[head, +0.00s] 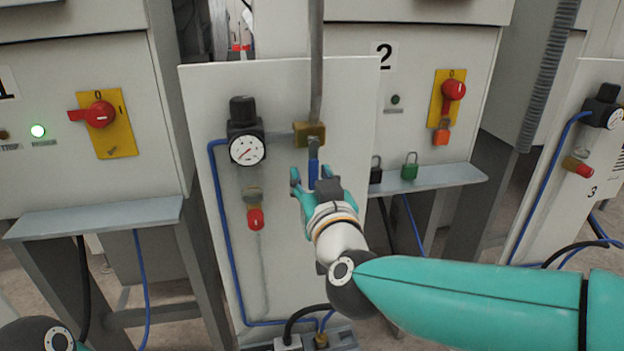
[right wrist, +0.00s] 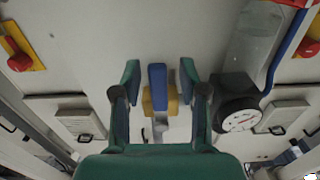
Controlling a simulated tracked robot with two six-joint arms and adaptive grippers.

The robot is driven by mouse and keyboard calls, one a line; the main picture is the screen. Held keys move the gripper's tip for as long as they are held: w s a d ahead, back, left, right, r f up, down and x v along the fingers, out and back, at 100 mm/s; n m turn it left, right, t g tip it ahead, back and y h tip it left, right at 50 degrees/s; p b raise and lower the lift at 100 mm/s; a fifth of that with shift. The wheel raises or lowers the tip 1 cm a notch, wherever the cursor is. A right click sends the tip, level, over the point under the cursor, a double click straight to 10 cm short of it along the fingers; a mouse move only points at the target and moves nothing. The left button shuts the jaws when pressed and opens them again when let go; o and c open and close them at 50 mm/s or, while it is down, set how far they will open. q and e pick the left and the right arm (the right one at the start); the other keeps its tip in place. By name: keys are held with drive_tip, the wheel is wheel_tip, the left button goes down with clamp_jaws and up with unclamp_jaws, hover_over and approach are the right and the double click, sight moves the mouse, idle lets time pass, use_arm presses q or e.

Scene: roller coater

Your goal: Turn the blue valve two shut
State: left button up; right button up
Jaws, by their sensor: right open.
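The blue valve handle (head: 313,168) hangs down from a brass valve body (head: 309,133) on the white panel, in line with the grey pipe above. My right gripper (head: 312,184) is at the handle's lower part, with its teal fingers open. In the right wrist view the blue handle (right wrist: 157,78) stands between the two fingers of my right gripper (right wrist: 159,84), with a gap on each side. The brass body (right wrist: 172,101) shows behind it. The gripper partly hides the handle's lower end in the head view. My left gripper is not in view.
A pressure gauge (head: 247,150) and a red-handled fitting (head: 255,218) are on the panel left of my gripper. Cabinet 2 has a red rotary switch (head: 454,89); a green padlock (head: 409,166) and a black padlock (head: 376,170) are at the shelf (head: 440,178) on the right.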

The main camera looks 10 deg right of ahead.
drive_tip(key=s+d, duration=0.1)
drive_tip(key=s, duration=1.1)
drive_tip(key=shift+d, duration=0.2)
